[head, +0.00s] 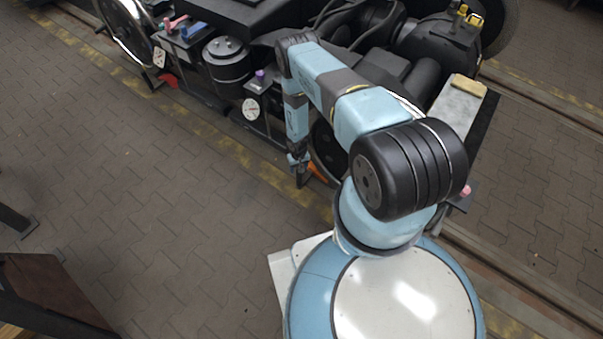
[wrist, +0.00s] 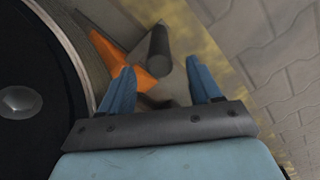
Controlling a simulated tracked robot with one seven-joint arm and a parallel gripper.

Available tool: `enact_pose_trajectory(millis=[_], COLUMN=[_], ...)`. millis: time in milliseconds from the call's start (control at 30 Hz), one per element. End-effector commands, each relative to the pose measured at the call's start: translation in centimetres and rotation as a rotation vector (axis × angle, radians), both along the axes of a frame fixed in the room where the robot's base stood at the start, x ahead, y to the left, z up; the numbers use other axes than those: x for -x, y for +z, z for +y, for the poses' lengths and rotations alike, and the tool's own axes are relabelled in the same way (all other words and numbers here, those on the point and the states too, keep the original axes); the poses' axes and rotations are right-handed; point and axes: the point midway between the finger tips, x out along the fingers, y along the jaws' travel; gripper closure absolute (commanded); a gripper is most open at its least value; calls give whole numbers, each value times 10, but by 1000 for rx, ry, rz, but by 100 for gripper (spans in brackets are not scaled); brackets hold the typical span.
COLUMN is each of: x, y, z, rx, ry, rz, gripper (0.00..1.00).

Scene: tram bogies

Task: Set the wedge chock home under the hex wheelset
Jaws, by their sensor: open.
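An orange wedge chock (wrist: 120,52) lies by a dark wheel (wrist: 35,75) in the wrist view. A dark round bar (wrist: 159,52), apparently its handle, stands out beside it. My gripper (wrist: 162,78) is open; the bar's near end lies between and just ahead of the fingertips, with no grip visible. In the head view my gripper (head: 299,163) hangs low beside the chock (head: 317,173) and the near wheel (head: 326,148), which my arm partly hides.
A red chock (head: 168,80) sits by the far wheel (head: 128,30). A small ledge (head: 182,38) carries pink and blue pieces. Open paving (head: 150,190) lies left of the yellow-marked rail strip.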

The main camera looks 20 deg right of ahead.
Motion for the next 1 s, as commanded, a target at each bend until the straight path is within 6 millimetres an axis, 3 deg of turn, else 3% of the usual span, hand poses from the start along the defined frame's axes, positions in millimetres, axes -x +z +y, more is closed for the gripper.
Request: enact_pose_trajectory(millis=[200,400,900,1000], x=[1,0,0,0], y=[-32,-52,-62,-62], z=[0,-1,-1,-2], rx=[0,0,0,0], ry=[-1,-2,-2,-2], rz=[2,1,0,0], gripper=[37,37,37,45])
